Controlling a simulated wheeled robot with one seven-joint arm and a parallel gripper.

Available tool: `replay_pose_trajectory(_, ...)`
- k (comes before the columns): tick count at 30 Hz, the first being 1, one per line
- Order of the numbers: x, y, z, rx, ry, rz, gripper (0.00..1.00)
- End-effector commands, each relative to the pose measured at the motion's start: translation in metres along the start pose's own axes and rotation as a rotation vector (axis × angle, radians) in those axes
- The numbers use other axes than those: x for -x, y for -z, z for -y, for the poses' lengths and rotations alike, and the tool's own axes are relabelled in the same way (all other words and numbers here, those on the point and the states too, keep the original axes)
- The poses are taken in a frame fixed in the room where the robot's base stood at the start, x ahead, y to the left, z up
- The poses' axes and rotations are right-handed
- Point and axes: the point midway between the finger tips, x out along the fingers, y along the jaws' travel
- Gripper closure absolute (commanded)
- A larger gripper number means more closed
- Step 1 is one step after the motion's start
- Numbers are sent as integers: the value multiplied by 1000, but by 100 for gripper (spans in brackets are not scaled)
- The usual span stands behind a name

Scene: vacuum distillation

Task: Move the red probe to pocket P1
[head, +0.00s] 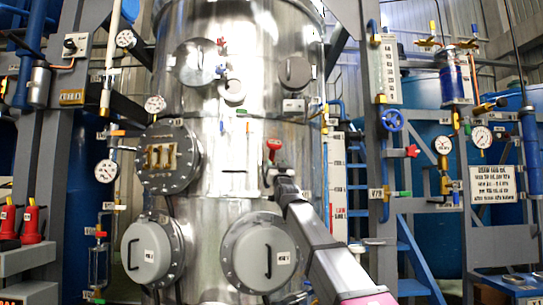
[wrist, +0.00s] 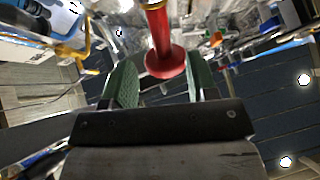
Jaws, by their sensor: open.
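A red piece with a wide head and a narrower stem, which looks like the red probe (head: 273,149), shows against the front of the steel tank. My gripper (head: 277,174) is just below it in the head view, at the end of my raised arm. In the wrist view the red probe (wrist: 158,38) has a round flange and lies ahead of the gap between my green-padded fingers. My gripper (wrist: 163,80) is open there, with no visible contact on the probe. I cannot make out which opening is pocket P1.
The steel tank (head: 215,180) fills the middle, with round ports such as the lower right one (head: 262,253) projecting near my arm. Gauges, pipes and a blue valve wheel (head: 392,120) flank the tank.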

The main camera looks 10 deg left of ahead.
Motion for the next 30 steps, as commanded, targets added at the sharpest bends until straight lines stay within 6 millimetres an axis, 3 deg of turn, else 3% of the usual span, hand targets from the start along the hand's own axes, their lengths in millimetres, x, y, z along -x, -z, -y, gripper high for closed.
replay_pose_trajectory(3, -19, -1, 0, 0, 0, 0, 47)
replay_pose_trajectory(15, -66, 0, 0, 0, 0, -1, 47)
replay_pose_trajectory(27, -71, 0, 0, 0, 0, 0, 47)
replay_pose_trajectory(30, -71, 0, 0, 0, 0, 0, 61)
